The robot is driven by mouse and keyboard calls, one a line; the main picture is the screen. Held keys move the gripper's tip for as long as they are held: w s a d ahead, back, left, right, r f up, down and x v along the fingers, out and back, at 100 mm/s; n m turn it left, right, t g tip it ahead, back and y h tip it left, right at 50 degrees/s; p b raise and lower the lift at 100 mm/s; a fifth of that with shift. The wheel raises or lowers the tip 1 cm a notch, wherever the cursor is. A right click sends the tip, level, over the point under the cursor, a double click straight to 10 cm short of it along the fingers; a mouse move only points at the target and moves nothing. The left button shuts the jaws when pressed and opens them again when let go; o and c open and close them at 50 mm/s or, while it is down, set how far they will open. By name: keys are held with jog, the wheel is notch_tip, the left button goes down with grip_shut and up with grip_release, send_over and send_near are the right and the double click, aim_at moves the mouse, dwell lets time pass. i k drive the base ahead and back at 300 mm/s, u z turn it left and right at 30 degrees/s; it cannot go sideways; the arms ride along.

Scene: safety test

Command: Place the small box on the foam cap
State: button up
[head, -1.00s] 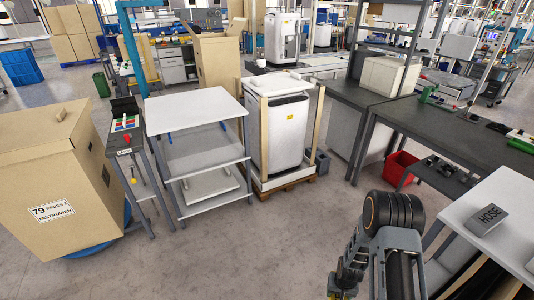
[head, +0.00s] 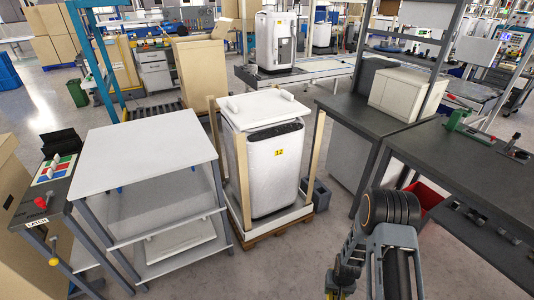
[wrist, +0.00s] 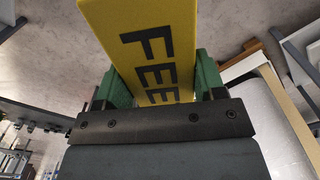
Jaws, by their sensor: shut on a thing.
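The small box (wrist: 140,22) is yellow with black letters reading "FEE" in the wrist view. My gripper (wrist: 160,80) has green fingers shut on both sides of it; the box's far end runs out of the picture. The foam cap (head: 265,110) is the white slab with raised pieces on top of a white boxed appliance, near the middle of the head view. My arm is at the lower right of the head view, to the right of the cap. The box does not show clearly there.
The appliance (head: 276,170) stands on a wooden pallet between wooden posts (head: 313,150). A white-topped table (head: 145,150) is close on its left. Dark workbenches (head: 370,110) stand on the right, with a red bin (head: 425,195) beneath. Open floor lies in front of the pallet.

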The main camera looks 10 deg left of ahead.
aim_at(260, 103)
jog(key=i, duration=2.25)
jog(key=u, duration=1.3)
